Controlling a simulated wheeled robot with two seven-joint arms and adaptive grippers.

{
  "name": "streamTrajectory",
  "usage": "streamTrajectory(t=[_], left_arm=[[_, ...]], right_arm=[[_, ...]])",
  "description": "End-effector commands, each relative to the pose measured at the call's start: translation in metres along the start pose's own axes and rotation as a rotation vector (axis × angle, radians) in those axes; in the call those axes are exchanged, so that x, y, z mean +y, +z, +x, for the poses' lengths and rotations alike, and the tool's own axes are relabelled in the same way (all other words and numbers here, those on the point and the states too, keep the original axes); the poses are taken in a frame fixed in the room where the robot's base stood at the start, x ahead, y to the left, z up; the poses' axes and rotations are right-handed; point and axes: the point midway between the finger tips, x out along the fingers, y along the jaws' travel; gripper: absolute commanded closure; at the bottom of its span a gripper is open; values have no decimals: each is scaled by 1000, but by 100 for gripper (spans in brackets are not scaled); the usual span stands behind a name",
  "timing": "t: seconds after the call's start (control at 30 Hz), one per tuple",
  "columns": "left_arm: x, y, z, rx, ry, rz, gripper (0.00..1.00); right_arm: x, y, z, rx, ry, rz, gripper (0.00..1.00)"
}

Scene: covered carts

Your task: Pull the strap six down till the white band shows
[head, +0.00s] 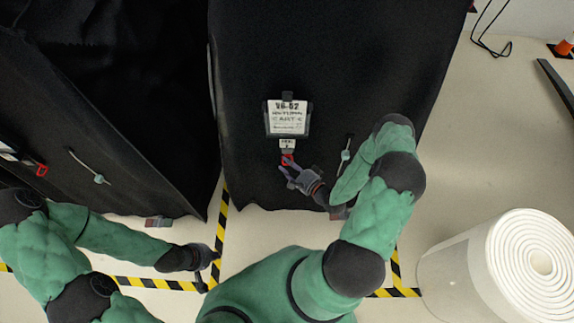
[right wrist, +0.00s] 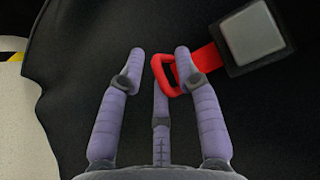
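A red pull loop (head: 287,159) on a short red strap hangs below a small white label on the black-covered cart (head: 330,60) in the middle. In the right wrist view the loop (right wrist: 165,75) comes out of a grey block (right wrist: 253,40); no white band shows on the strap. My right gripper (head: 286,168) is at the loop, and its fingers (right wrist: 160,55) stand apart around it; the loop's right side is close to the right finger, and I cannot tell whether they touch. My left gripper (head: 212,265) is low at the left, fingers spread, empty and away from the strap.
A framed tag (head: 288,118) hangs above the loop, and a thin cord with a pale toggle (head: 345,155) to its right. Another covered cart (head: 110,100) with its own red loop (head: 41,170) stands left. A white foam roll (head: 500,265) stands at lower right. Striped tape marks the floor.

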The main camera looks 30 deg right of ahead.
Motion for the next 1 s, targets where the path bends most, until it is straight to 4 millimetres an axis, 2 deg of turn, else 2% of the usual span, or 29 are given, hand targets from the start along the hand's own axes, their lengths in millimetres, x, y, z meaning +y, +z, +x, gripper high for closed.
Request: streamTrajectory(t=[0.13,0.4,0.5,0.53,0.87,1.0], left_arm=[[0,0,1,0,0,0,100],[0,0,1,0,0,0,100],[0,0,1,0,0,0,100],[0,0,1,0,0,0,100],[0,0,1,0,0,0,100],[-2,0,6,0,0,0,100]], right_arm=[[0,0,7,0,0,-1,67],[0,0,8,1,0,-1,67],[0,0,7,0,0,-1,95],[0,0,7,0,0,-1,100],[-3,-2,8,2,-7,-5,100],[2,-3,9,2,-9,-6,100]])
